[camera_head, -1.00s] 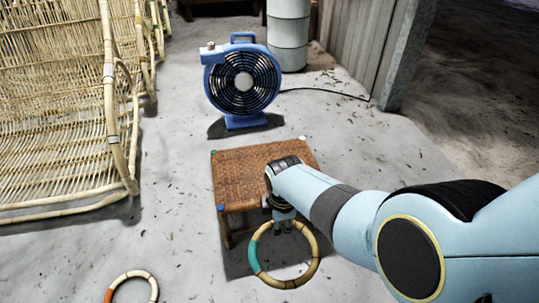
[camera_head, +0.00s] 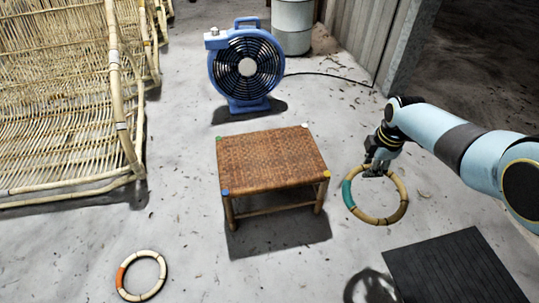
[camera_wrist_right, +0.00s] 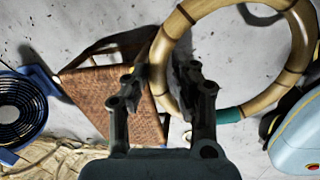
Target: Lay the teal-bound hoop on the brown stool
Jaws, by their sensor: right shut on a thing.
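The teal-bound hoop (camera_head: 376,220) is a pale cane ring with a teal band on its left side. My right gripper (camera_head: 376,172) is shut on its far rim and holds it above the floor, right of the stool and apart from it. In the right wrist view the fingers (camera_wrist_right: 160,75) are at the rim of the hoop (camera_wrist_right: 228,115). The brown stool (camera_head: 270,160) has a bare woven seat with coloured corner marks; it also shows in the wrist view (camera_wrist_right: 100,90). My left gripper is out of view.
An orange-bound hoop (camera_head: 120,277) lies on the floor at the front left. A blue fan (camera_head: 247,65) stands behind the stool, with a cable running right. Rattan chairs (camera_head: 60,110) fill the left. A dark mat (camera_head: 455,270) lies at the front right.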

